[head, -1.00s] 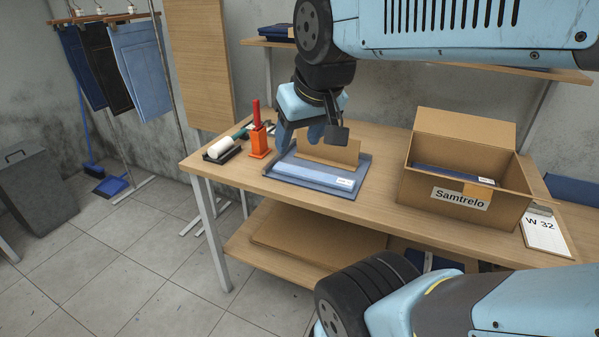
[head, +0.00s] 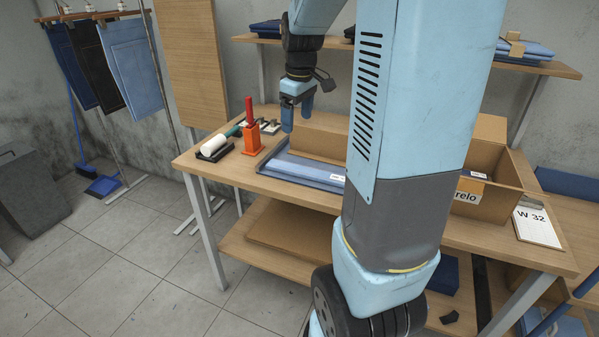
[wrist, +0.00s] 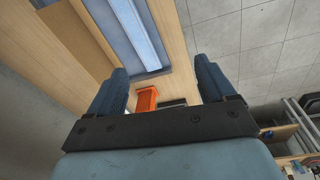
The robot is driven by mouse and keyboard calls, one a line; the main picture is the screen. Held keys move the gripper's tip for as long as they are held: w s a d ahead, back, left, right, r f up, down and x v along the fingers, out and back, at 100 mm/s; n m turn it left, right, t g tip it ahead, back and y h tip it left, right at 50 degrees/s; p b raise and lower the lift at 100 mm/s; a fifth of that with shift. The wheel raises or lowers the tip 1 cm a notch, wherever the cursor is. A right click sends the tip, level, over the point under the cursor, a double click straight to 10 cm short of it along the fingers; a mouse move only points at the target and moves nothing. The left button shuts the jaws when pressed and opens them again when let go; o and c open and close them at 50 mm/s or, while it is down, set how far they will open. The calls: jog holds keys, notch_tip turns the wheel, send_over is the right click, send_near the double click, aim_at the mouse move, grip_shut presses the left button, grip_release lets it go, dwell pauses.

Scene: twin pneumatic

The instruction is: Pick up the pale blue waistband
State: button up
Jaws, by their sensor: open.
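The pale blue waistband (head: 308,169) lies flat in a shallow blue-grey tray (head: 267,163) on the wooden table, with a white label at its right end. My arm hides the right part of the tray in the head view. In the wrist view the waistband (wrist: 139,30) shows as a light strip beyond my fingers. My gripper (head: 297,122) is open and empty, raised above the back of the table behind the waistband and apart from it. Its two blue fingers frame the lower view in the wrist picture (wrist: 162,78).
A cardboard divider (head: 318,140) stands at the tray's back. Left of the tray are an orange holder (head: 251,140) with a red-handled tool and a white roller (head: 214,146). An open carton (head: 497,206) and a "W 32" card (head: 537,226) are at right. A shelf (head: 545,68) runs behind.

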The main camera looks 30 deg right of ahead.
jog(key=n+g, duration=0.2)
send_over(306, 170)
notch_tip(306, 170, down, 8)
notch_tip(306, 170, down, 13)
jog(key=shift+s+f, duration=0.1)
jog(key=shift+f, duration=0.1)
jog(key=shift+c, duration=0.3)
jog(key=c, duration=1.1)
